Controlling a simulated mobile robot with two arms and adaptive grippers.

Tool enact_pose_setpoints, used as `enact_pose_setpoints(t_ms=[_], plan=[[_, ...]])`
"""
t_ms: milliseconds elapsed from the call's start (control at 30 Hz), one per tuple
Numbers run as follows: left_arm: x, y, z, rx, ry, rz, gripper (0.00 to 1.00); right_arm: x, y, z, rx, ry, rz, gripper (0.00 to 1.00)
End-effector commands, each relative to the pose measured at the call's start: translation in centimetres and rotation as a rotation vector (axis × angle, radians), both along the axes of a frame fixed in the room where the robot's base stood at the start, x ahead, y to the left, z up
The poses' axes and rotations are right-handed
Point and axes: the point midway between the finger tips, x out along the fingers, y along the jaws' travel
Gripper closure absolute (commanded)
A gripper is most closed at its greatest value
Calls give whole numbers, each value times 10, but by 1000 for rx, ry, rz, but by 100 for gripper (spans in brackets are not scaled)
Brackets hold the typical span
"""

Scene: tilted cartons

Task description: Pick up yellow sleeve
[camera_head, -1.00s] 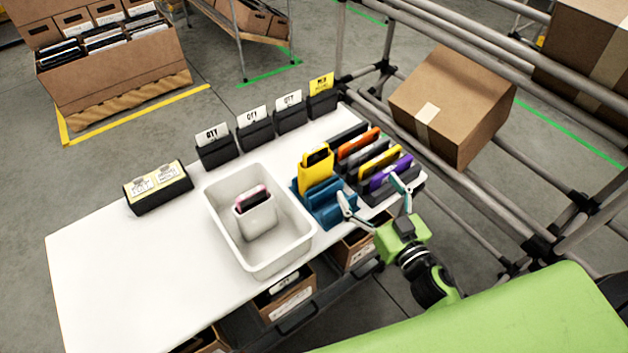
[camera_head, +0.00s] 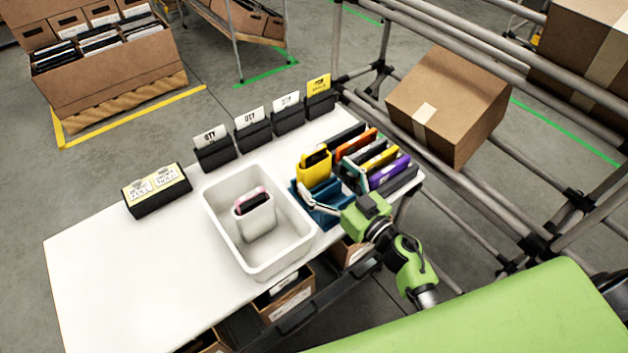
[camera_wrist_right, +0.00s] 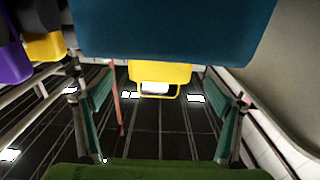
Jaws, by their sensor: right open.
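My right gripper (camera_head: 326,184) is open over the blue holder, just in front of the sleeve. Its fingers are spread to either side, and nothing is held between them. I cannot tell whether they touch anything. My left gripper is not in view.
A grey tray (camera_head: 222,240) with a white sleeve (camera_head: 256,222) is left of the holder. Orange (camera_head: 357,141), yellow (camera_head: 380,159) and purple (camera_head: 390,172) sleeves stand close on the right. Black label boxes (camera_head: 253,137) line the back. The table's left front is clear.

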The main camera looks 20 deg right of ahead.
Motion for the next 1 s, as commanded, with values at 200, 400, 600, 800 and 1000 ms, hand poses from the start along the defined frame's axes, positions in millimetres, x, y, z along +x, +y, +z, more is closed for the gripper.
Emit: enact_pose_setpoints(t_ms=[200, 400, 600, 800, 1000], plan=[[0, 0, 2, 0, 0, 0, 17, 29, 11, 4, 3, -4, 0, 14], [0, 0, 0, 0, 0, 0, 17, 46, 17, 3, 1, -2, 0, 14], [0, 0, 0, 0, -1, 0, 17, 47, 18, 2, 0, -1, 1, 14], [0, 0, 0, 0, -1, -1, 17, 47, 17, 2, 0, -1, 0, 55], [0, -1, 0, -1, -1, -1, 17, 47, 17, 4, 1, -3, 1, 66]])
